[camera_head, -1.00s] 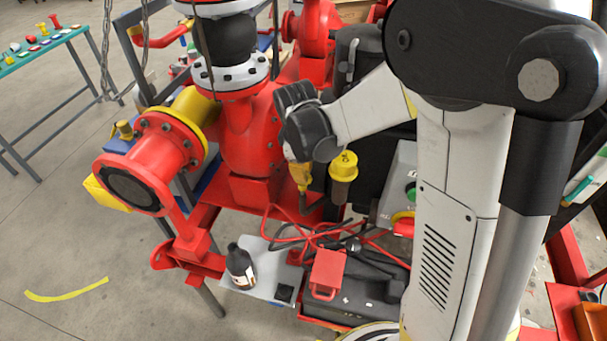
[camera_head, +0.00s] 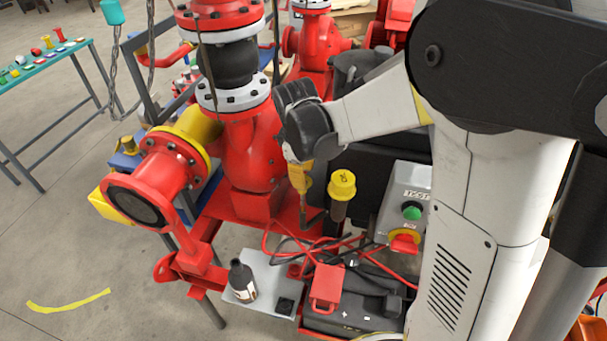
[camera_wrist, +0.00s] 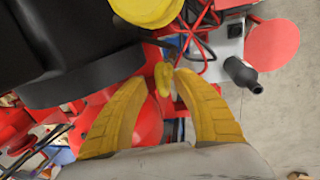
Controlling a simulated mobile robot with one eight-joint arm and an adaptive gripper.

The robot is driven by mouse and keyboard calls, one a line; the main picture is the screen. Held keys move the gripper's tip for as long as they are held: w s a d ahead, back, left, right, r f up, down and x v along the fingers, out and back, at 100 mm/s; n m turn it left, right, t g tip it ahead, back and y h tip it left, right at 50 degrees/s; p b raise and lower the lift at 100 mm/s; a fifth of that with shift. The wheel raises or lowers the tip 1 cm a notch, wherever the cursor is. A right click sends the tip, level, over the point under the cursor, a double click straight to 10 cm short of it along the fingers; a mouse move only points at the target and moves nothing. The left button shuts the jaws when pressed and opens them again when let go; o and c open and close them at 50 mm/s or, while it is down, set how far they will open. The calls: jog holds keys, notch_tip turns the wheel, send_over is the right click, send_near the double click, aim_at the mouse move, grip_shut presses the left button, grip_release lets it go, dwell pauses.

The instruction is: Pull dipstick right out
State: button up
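My gripper (camera_head: 302,178) points down beside the red pump, just left of a yellow cap on a dark stem. In the wrist view, its two yellow fingers (camera_wrist: 162,76) converge on the small yellow handle of the dipstick (camera_wrist: 163,82), which sits between the fingertips. In the head view the fingers hide the handle. A thin part shows below the fingertips, but I cannot tell whether it is the dipstick's rod or how far it is out.
The yellow cap (camera_head: 342,184) stands close to the right of my fingers. A control box (camera_head: 408,203) is further right. The red pump (camera_head: 247,150) is close on the left.

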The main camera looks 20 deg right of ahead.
notch_tip(320, 180, up, 12)
jog(key=s+a, duration=0.1)
jog(key=shift+s+a+f, duration=0.2)
jog(key=shift+s, duration=0.2)
jog(key=shift+s+f, duration=0.1)
jog(key=s+f+m+t+b, duration=0.2)
jog(key=s+f+m+b, duration=0.2)
jog(key=s, duration=0.4)
jog(key=s+d+f+m+t+y+b, duration=0.1)
jog(key=s+f+m+t+b, duration=0.2)
jog(key=s+f+m+b, duration=0.2)
jog(key=s+m, duration=0.1)
jog(key=s, duration=0.1)
jog(key=shift+s+d+f+m+b, duration=0.15)
jog(key=shift+s+f+m+b, duration=0.15)
jog(key=shift+s+f, duration=0.1)
